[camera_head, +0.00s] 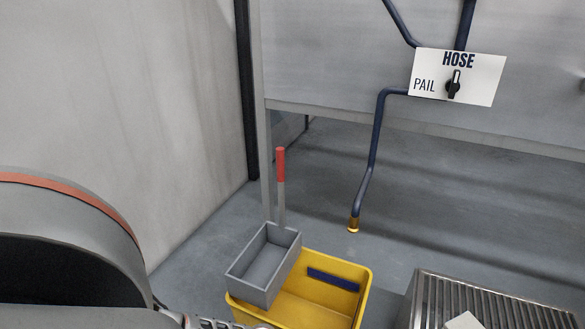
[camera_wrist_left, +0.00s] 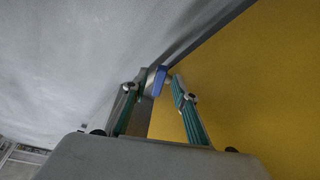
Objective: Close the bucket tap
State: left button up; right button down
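The yellow bucket (camera_head: 364,290) stands on the floor at the bottom middle of the head view. Its yellow wall (camera_wrist_left: 255,75) fills the right of the left wrist view. A small blue-ended grey part (camera_wrist_left: 158,80), seemingly the bucket tap, sits by that wall. My left gripper (camera_wrist_left: 158,90) is open, its green-padded fingers apart and pointing toward this part. The part shows between the fingertips; I cannot tell whether they touch it. In the head view my left arm is at the lower left, and its gripper is mostly cut off. My right gripper is not in view.
A grey wringer (camera_head: 265,262) with a red-tipped handle (camera_head: 280,165) sits on the bucket. A blue pipe (camera_head: 375,140) hangs behind it from a HOSE/PAIL panel (camera_head: 482,80) with a black knob. A metal grate (camera_head: 500,305) is at the lower right.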

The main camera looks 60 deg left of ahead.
pick_arm(q)
jog(key=v, duration=1.1)
jog(key=shift+s+r, duration=0.15)
jog(key=shift+r, duration=0.15)
jog(key=shift+a, duration=0.1)
